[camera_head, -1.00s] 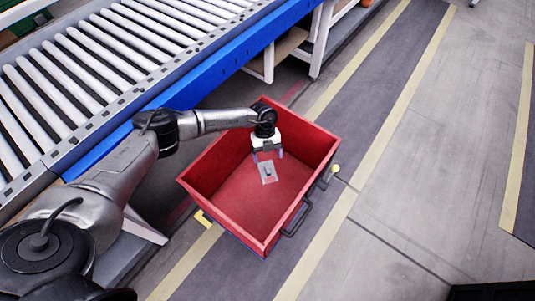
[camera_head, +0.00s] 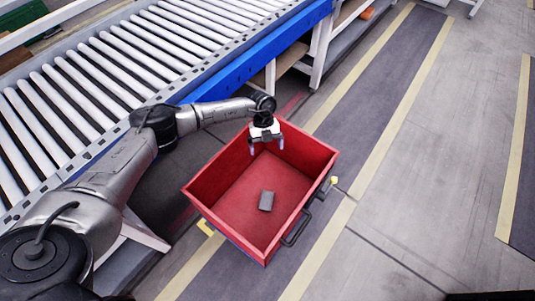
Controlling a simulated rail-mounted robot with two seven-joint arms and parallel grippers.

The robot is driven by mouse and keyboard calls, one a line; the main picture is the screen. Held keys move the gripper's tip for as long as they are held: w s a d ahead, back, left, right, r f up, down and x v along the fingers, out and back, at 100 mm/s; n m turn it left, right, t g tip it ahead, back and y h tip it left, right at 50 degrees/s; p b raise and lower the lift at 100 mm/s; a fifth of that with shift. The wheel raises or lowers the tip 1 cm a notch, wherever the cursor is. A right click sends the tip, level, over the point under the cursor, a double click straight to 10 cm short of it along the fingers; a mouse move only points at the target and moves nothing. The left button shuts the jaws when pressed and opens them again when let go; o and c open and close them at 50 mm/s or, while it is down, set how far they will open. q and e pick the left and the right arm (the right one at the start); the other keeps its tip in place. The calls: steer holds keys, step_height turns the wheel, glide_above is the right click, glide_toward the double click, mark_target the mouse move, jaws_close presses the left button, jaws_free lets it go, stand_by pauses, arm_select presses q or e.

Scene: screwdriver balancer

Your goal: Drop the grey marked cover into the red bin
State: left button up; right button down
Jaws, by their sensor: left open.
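The grey cover (camera_head: 266,201) lies inside the red bin (camera_head: 230,238), on its floor near the middle. Any mark on the cover is too small to make out. My left gripper (camera_head: 267,148) is open and empty above the far part of the bin, apart from the cover. My right gripper is not in view.
A roller conveyor (camera_head: 95,85) with a blue side rail (camera_head: 235,68) runs along the upper left. The bin has a dark handle (camera_head: 297,228) on its near right side. Open grey floor (camera_head: 430,180) with yellow lines lies to the right.

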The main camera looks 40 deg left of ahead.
arm_select(q)
steer(key=shift+p+v, duration=0.6)
steer(key=shift+v, duration=1.5)
